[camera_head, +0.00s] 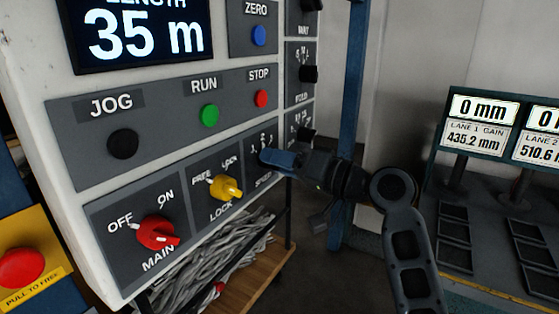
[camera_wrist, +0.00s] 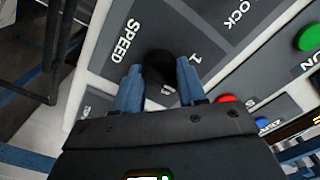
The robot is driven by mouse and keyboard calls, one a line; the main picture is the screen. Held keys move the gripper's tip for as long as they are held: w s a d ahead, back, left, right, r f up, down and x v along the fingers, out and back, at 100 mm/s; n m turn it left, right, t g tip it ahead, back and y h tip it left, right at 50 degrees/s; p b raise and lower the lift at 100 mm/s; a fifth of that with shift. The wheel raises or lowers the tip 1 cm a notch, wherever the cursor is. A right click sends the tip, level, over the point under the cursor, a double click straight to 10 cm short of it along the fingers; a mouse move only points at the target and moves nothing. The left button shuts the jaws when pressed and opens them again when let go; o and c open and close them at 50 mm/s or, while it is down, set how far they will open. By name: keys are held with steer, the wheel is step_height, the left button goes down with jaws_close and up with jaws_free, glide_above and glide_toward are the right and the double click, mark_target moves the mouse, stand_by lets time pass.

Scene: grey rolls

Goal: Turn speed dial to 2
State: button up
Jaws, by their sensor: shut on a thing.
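The speed dial is a round black knob (camera_wrist: 160,67) on a grey panel marked SPEED in the wrist view. My gripper (camera_wrist: 158,80) has one blue finger on each side of the dial and is shut on it. A "1" shows beside the dial; the other marks there are partly covered. In the head view my gripper (camera_head: 268,158) reaches in from the right to the SPEED panel (camera_head: 254,140) and hides most of the dial. Which number the dial points at cannot be told.
Left of the speed panel are a yellow LOCK knob (camera_head: 226,187) and a red MAIN knob (camera_head: 158,234). Above are green RUN (camera_head: 209,115), red STOP (camera_head: 261,98) and black JOG (camera_head: 123,143) buttons. More black knobs (camera_head: 308,73) line the panel's right edge, by a blue post (camera_head: 350,100).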

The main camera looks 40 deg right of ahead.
steer(key=o, duration=1.1)
steer(key=shift+c, duration=0.2)
steer(key=shift+s+d, duration=0.1)
steer(key=b+v, duration=0.2)
steer(key=v, duration=0.5)
steer(key=shift+s, duration=0.3)
steer(key=shift+d, duration=0.1)
steer(key=shift+f, duration=0.1)
